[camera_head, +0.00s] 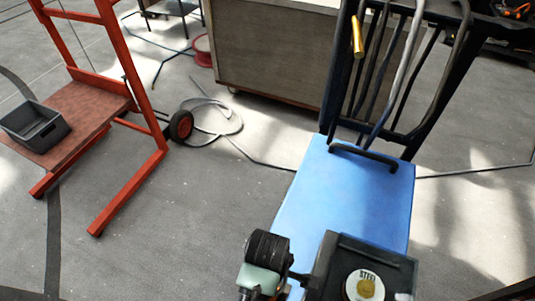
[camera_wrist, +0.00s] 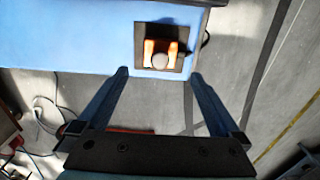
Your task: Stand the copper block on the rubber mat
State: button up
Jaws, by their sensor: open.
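In the wrist view, my gripper (camera_wrist: 159,76) is open, with its two dark fingers wide apart and nothing between them. Beyond the fingertips, a black square (camera_wrist: 142,68), perhaps the rubber mat, lies near the edge of a blue surface (camera_wrist: 70,40). An orange, copper-like piece (camera_wrist: 149,50) with a grey round part in its middle sits on the square. I cannot tell for certain that this is the copper block. The gripper does not touch it. In the head view, my gripper is not visible, and neither block nor mat can be made out with certainty.
The blue cart deck (camera_head: 345,200) has a black handle and hanging hoses behind it. A red trolley (camera_head: 150,160) carrying a grey bin (camera_head: 35,125) stands left. A cabinet (camera_head: 270,55) stands behind; grey floor lies between.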

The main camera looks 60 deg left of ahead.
jog(key=shift+r, duration=0.7)
jog(key=w+a+r+m+t+y, duration=0.25)
jog(key=w+r+m+t, duration=0.45)
jog(key=w+r, duration=0.9)
jog(key=w+d+r+m+t+y, duration=0.1)
jog(key=w+d+r+m+t, duration=0.2)
jog(key=r, duration=0.4)
jog(key=w+d+r+m+t+y, duration=0.1)
jog(key=w+r+t, duration=0.1)
jog(key=w+r, duration=0.4)
jog(key=d+r+m+t+h, duration=0.1)
jog(key=d+r+m+t, duration=0.3)
jog(key=r, duration=0.8)
jog(key=d+r+m+t, duration=0.3)
jog(key=d+r+t, duration=0.15)
jog(key=r, duration=0.75)
jog(key=s+d+r+m+t+h, duration=0.1)
jog(key=s+d+r+m+t, duration=0.2)
jog(key=r, duration=0.5)
jog(key=s+d+r+m+t+h, duration=0.2)
jog(key=s+d+r+m+t, duration=0.1)
jog(key=s+r, duration=0.4)
jog(key=shift+s+d+r+t, duration=0.2)
jog(key=shift+d+r+t, duration=0.35)
jog(key=shift+d, duration=0.45)
jog(key=shift+r+h, duration=0.1)
jog(key=shift+h, duration=0.15)
